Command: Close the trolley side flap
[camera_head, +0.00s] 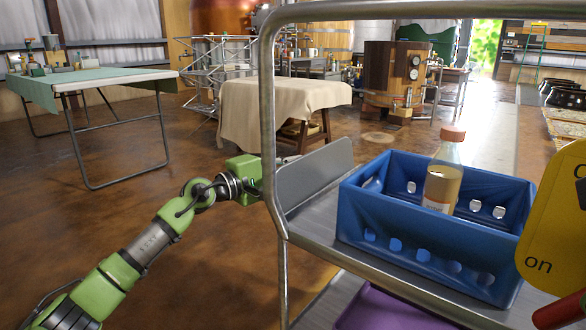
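The metal trolley (267,110) stands close on the right, its tubular frame rising around a grey shelf. A grey side flap (313,174) stands raised and looks slightly tilted along the shelf's left edge; I cannot tell whether it is latched. My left arm comes in from the lower left. My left gripper (254,180) is at the flap's outer side, partly behind the trolley post. Its fingers are mostly hidden by the post and flap, so its opening and any contact are unclear. My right gripper is not in view.
A blue crate (430,262) holding a bottle (442,178) sits on the shelf, right of the flap. A purple item (385,310) lies below. A yellow sign (555,220) fills the right edge.

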